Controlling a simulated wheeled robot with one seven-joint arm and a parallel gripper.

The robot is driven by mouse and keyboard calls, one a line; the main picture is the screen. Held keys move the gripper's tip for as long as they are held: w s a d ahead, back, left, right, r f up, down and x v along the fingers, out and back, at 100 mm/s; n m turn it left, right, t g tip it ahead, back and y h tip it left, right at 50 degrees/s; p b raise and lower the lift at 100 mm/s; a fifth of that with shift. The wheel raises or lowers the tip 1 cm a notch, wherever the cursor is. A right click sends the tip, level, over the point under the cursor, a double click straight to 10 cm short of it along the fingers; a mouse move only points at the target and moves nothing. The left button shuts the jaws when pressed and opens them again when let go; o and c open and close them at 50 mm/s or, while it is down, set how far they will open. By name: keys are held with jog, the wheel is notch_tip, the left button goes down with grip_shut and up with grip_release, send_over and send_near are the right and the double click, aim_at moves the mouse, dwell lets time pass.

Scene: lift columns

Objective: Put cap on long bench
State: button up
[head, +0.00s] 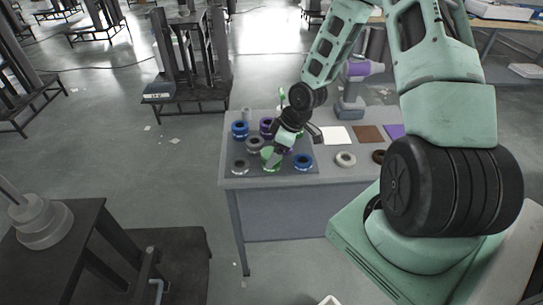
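Several ring-shaped caps sit on a dark mat (288,170) on the grey table (235,183). They include a blue cap (240,129), a purple cap (266,124), grey caps (254,145) (240,167), a green cap (268,157) and another blue cap (303,161). A pale grey cap (346,159) and a brown cap (379,156) lie further right. My gripper (280,153) is low over the mat at the green cap. The fingers are small and partly hidden, so I cannot tell whether they grip it. I cannot tell which surface is the long bench.
White (334,136), brown (368,134) and purple (395,131) squares lie on the table's right part. A grey-and-purple drill-like tool (352,92) stands behind them. A wooden-topped bench (500,26) is at the back right. Dark stands (185,95) are left; floor between is open.

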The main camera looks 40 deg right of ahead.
jog(key=shift+x, duration=1.05)
jog(key=c, duration=1.1)
jog(key=shift+r, duration=0.1)
jog(key=shift+c, duration=0.2)
